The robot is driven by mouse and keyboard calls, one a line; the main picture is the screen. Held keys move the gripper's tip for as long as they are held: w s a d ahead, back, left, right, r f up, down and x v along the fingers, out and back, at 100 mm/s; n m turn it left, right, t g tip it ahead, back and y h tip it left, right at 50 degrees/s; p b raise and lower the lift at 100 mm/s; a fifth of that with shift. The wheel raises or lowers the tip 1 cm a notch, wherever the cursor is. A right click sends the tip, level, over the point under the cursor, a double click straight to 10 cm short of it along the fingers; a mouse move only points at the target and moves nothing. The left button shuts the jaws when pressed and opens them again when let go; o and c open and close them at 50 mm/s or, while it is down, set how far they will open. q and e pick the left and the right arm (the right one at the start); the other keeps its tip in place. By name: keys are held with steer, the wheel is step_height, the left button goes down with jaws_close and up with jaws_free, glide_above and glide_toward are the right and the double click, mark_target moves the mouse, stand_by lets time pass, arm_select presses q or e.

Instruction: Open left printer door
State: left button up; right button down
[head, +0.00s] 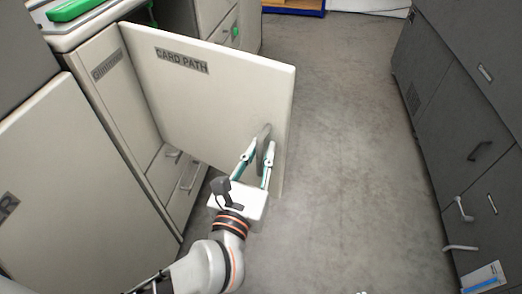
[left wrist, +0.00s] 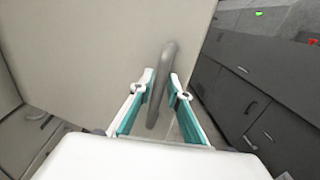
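The off-white printer door (head: 210,95), marked CARD PATH, stands swung out from the left printer cabinet, its hinge side at the left. A grey bar handle (head: 263,140) is near its free edge. My left gripper (head: 259,151) is at the handle, with one teal-and-white finger on each side. My right gripper is not in view.
Drawers (head: 176,180) show in the cabinet behind the door. A second closed door (head: 85,185) is at the lower left. The grey floor (head: 340,130) right of the door is clear. Dark cabinets (head: 465,130) with handles line the right side.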

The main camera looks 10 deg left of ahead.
arm_select(q)
steer(key=s, duration=0.7)
steer(key=shift+s+a, duration=0.2)
steer(key=shift+s, duration=0.1)
